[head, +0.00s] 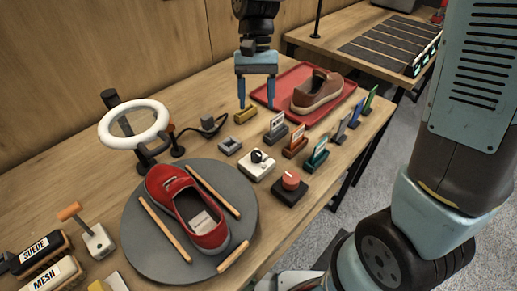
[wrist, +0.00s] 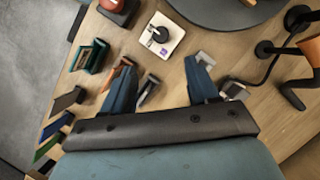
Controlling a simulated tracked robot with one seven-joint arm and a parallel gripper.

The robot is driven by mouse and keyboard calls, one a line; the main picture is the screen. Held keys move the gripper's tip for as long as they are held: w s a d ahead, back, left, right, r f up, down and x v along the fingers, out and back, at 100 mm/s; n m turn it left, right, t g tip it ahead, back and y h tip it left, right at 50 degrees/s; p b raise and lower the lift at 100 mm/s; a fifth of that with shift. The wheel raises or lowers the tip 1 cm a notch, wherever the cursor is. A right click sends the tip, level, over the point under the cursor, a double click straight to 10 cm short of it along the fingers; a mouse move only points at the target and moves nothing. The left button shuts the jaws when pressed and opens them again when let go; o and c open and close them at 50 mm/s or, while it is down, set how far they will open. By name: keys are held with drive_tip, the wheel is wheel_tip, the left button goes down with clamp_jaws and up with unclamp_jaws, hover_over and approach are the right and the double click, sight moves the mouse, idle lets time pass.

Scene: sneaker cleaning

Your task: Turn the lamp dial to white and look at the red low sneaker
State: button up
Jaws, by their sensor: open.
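The red low sneaker (head: 208,232) lies on the grey round turntable (head: 135,250), its opening facing up. The white ring lamp (head: 104,128) stands at the turntable's back left. A dial with a black knob on a white square base (head: 259,166) sits on the table right of the turntable; it also shows in the wrist view (wrist: 174,35). The knob's setting is too small to read. My gripper (head: 256,106) is open and empty, above the table behind the dial. In the wrist view its spread fingers (wrist: 158,66) point towards the dial, apart from it.
A red button (head: 291,180) on a black base stands next to the dial. Several card holders (head: 295,147) stand to its right. A red tray (head: 340,101) holds a brown shoe (head: 316,93). Wooden sticks lie around the sneaker. SUEDE and MESH brushes (head: 40,255) are at left.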

sight(256, 152)
drive_tip(key=x, duration=1.4)
drive_tip(key=shift+a, duration=0.15)
